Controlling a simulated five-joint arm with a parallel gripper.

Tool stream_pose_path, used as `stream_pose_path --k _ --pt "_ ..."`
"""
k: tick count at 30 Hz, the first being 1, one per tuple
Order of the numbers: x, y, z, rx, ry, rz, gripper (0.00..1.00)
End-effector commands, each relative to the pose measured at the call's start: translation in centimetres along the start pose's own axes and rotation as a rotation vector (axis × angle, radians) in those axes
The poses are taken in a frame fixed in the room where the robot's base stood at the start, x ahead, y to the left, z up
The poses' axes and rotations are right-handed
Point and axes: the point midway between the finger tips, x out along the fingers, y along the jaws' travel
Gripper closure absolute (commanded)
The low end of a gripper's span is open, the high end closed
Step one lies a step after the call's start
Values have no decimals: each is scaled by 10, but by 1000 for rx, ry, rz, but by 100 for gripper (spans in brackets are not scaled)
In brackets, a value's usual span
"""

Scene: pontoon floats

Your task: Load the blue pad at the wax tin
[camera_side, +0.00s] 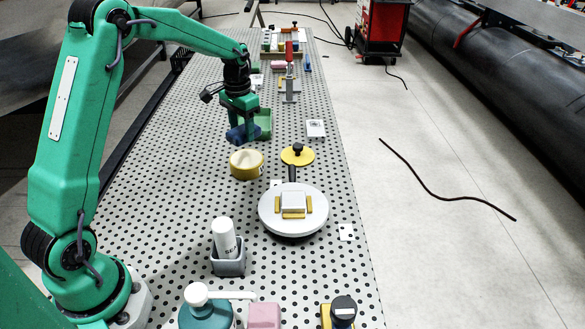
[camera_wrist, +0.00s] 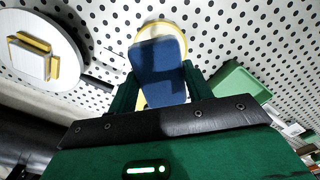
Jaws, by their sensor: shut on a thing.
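The blue pad (camera_side: 237,135) is held in my gripper (camera_side: 243,127), which points down beyond the wax tin in the side view. The wax tin (camera_side: 246,165) is round and yellow with pale wax on top, open, on the perforated table. In the wrist view the blue pad (camera_wrist: 158,72) sits between the two green fingers and hides most of the wax tin (camera_wrist: 163,28); only part of its yellow rim and pale wax shows. The pad looks above the tin's far side; I cannot tell the exact gap. A yellow lid with a black knob (camera_side: 297,155) lies to the right.
A green open tray (camera_side: 263,122) stands just behind my gripper. A round white disc (camera_side: 272,215) with a pale block between yellow pieces is nearer the camera. A white bottle in a grey holder (camera_side: 228,266) stands front left. Clamp and blocks stand farther back.

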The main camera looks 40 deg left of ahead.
Motion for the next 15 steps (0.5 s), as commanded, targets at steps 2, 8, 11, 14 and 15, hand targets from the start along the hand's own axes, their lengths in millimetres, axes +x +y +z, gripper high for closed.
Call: stream_pose_path --k 2,8,11,14,15 --pt "2 0 0 1 -1 0 68" --pt "12 0 0 1 -2 1 68" --pt "20 1 0 1 -2 1 68" --pt "28 1 0 1 -3 1 68" --pt "31 1 0 1 -2 1 68"
